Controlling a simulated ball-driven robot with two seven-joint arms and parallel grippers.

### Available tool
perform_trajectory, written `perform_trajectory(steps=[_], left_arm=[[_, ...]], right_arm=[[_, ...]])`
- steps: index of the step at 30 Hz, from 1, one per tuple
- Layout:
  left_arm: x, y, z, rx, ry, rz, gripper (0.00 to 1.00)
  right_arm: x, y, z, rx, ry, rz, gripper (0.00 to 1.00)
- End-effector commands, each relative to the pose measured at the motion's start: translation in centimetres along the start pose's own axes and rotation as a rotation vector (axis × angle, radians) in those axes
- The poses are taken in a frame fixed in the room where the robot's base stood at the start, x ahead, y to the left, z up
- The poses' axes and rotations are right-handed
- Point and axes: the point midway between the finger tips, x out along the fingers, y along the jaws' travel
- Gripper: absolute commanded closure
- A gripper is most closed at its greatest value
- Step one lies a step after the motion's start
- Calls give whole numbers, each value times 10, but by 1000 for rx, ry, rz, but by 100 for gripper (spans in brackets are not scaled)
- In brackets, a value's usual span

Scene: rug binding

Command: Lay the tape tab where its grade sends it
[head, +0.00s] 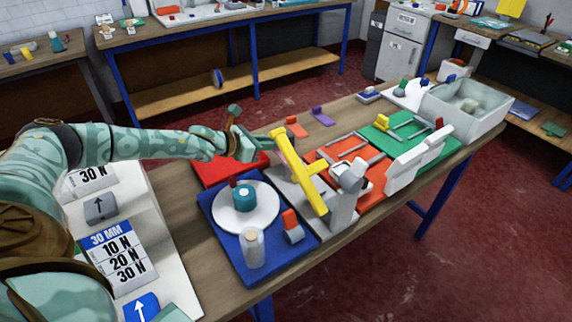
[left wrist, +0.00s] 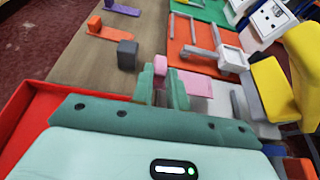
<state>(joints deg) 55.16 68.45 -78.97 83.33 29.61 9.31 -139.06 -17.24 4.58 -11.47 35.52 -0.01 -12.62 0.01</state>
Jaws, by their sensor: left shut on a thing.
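My left gripper (head: 272,142) reaches in over the table beside a yellow lever. In the left wrist view its fingers (left wrist: 164,88) are shut on a small pink tape tab (left wrist: 190,81), which projects beyond them. The tab also shows as a sliver of pink (head: 281,154) by the lever in the head view. A sign (head: 121,257) at lower left reads "30 MM, 10 N, 20 N, 30 N". My right gripper is out of view.
The yellow lever (head: 305,178) stands on a grey fixture close to my gripper. A blue tray (head: 222,238) holds a white disc and a clear jar. A red tray (head: 213,170) lies under my arm. An orange tab (head: 296,127) and a purple tab (head: 321,117) lie behind. A grey bin (head: 487,116) stands far right.

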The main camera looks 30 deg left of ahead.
Motion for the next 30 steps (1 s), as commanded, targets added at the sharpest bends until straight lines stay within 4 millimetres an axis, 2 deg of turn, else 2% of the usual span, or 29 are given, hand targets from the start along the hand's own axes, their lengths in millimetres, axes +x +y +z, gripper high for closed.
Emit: perform_trajectory(steps=[1,6,14,20,24,30], left_arm=[[0,-11,-2,-5,2,-2,100],[1,-38,0,-1,2,-4,100],[0,-52,0,-1,1,1,100],[0,-82,1,-4,0,-1,100],[7,-81,-15,-1,2,2,100],[6,-81,-14,0,0,2,100]], right_arm=[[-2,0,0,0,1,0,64],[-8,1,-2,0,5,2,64],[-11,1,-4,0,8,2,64],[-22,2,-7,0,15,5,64],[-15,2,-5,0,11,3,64],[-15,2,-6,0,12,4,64]])
